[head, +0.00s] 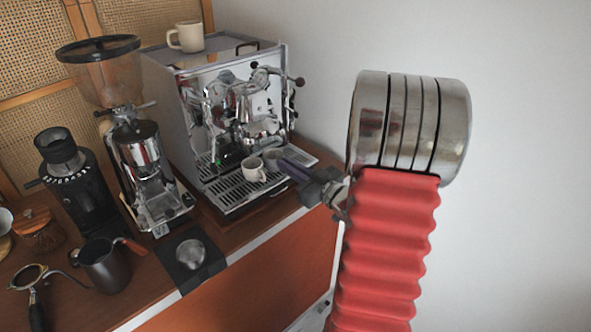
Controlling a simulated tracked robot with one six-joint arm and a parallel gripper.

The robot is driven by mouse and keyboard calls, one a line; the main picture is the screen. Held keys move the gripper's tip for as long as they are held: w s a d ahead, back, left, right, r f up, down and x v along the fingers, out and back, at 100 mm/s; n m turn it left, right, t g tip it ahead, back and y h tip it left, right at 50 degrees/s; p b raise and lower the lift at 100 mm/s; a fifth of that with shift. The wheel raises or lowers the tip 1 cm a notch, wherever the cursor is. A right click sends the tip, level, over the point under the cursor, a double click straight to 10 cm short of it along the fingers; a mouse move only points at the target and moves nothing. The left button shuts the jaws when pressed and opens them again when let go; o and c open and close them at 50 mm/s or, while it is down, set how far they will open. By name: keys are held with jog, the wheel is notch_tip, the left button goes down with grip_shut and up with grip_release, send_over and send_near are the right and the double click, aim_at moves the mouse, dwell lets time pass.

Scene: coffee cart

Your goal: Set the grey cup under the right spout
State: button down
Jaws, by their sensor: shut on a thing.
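The espresso machine (213,105) stands on the wooden cart, with its chrome front over a slotted drip tray (233,190). My gripper (284,164) reaches in from the right, low over the tray. It is shut on a small grey cup (271,159), which is partly hidden by a pale cup and by my fingers. The pale cup (253,170) stands on the tray just left of the grey cup. The spouts are too small and crowded among the chrome parts to make out, so I cannot tell how the grey cup lines up with the right one.
A cream mug (187,37) sits on top of the machine. Left of the machine stand a grinder (139,150), a black grinder (74,180), a dark pitcher (105,265) and a portafilter (32,283). A tamper (191,254) rests on a dark mat near the front edge.

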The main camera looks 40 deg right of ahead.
jog(key=shift+w, duration=0.7)
jog(key=shift+s+f, duration=0.1)
jog(key=shift+f, duration=0.2)
dwell(0.3)
jog(key=c, duration=1.8)
grip_release()
jog(key=shift+c, duration=0.2)
jog(key=shift+s, duration=0.1)
jog(key=s, duration=1.3)
jog(key=shift+s+d, duration=0.3)
jog(key=shift+f, duration=0.1)
